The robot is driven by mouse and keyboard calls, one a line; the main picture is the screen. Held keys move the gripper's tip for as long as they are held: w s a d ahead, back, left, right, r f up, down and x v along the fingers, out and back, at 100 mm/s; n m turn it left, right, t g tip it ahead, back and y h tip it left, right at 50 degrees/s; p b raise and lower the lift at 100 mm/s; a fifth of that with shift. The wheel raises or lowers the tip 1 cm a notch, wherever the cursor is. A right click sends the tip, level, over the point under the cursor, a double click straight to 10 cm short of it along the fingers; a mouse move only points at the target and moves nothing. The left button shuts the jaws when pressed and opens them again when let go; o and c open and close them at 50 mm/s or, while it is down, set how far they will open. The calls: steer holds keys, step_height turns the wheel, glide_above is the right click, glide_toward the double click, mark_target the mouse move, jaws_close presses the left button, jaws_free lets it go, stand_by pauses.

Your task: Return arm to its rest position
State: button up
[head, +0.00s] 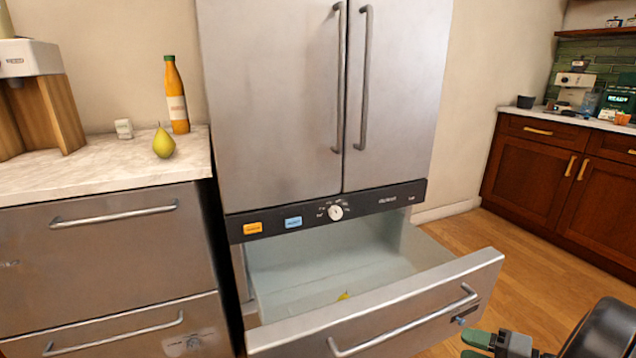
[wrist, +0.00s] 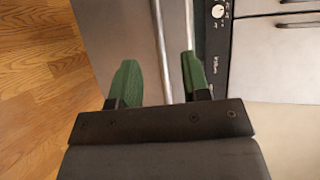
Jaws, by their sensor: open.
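My gripper (head: 478,345) is at the bottom right of the head view, in front of the open drawer's right end. Its green fingers also show in the wrist view (wrist: 160,82), spread apart with nothing between them. My gripper is open and empty. In the head view its lower part is cut off by the frame edge.
The steel drawer (head: 400,303) under the fridge doors (head: 270,100) is pulled out, with a small yellow thing (head: 343,296) inside, mostly hidden. A pear (head: 163,142) and an orange bottle (head: 177,97) stand on the left counter (head: 100,160). Wooden floor (head: 540,270) is clear at right.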

steer(key=a+r+n+g+h+p, duration=0.2)
steer(key=a+r+p, duration=0.4)
steer(key=r+p, duration=0.5)
steer(key=s+a+r+n+g+h+p, duration=0.1)
steer(key=a+r+n+h+p, duration=0.4)
steer(key=r+p, duration=0.6)
steer(key=a+r+n+g+h+p, duration=0.3)
steer(key=a+r+p, duration=0.3)
steer(key=r+p, duration=0.5)
step_height(320, 180, up, 4)
steer(key=shift+s+a+r+g+h, duration=0.1)
steer(key=shift+s+a+g+h, duration=0.25)
steer(key=shift+g, duration=0.25)
